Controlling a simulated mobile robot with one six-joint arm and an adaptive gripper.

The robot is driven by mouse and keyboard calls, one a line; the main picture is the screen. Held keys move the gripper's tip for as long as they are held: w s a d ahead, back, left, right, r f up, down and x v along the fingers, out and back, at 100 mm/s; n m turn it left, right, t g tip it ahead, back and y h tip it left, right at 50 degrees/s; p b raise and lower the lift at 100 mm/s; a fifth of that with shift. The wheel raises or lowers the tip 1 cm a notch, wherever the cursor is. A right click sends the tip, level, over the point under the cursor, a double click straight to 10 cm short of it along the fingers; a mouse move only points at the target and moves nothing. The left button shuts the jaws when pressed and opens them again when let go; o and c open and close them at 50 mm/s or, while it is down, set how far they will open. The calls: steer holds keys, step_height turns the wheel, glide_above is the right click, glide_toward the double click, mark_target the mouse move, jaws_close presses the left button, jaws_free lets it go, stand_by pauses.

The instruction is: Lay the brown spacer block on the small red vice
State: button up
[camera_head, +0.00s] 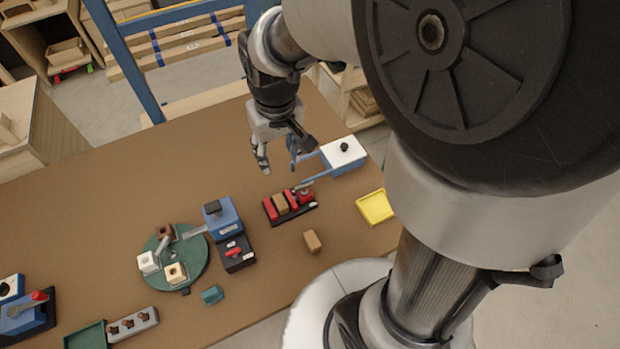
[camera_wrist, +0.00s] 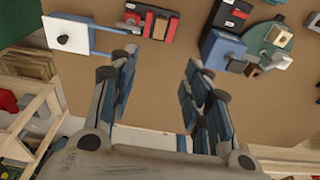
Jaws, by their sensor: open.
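The brown spacer block (camera_head: 312,241) lies alone on the brown table, near the table's front edge in the head view. It does not show in the wrist view. The small red vice (camera_head: 303,196) stands just behind it, on a dark base. A tan piece (camera_head: 281,203) sits among the vice's red parts. The vice also shows at the top of the wrist view (camera_wrist: 132,16). My gripper (camera_head: 278,160) is open and empty, above the table behind the vice. Its fingers (camera_wrist: 160,75) are spread wide in the wrist view, apart from both block and vice.
A blue device with a white top (camera_head: 343,154) stands right of my gripper, its blue bars reaching toward the vice. A yellow tray (camera_head: 375,207) lies at the right edge. A blue vice (camera_head: 222,218) and green turntable (camera_head: 190,262) stand left. The table's rear left is clear.

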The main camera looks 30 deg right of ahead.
steer(key=s+r+t, duration=0.1)
steer(key=s+r, duration=0.3)
steer(key=s, duration=0.4)
steer(key=s+r+t, duration=0.2)
steer(key=s+r, duration=0.3)
steer(key=s, duration=0.3)
steer(key=shift+r, duration=0.3)
steer(key=shift+f, duration=0.15)
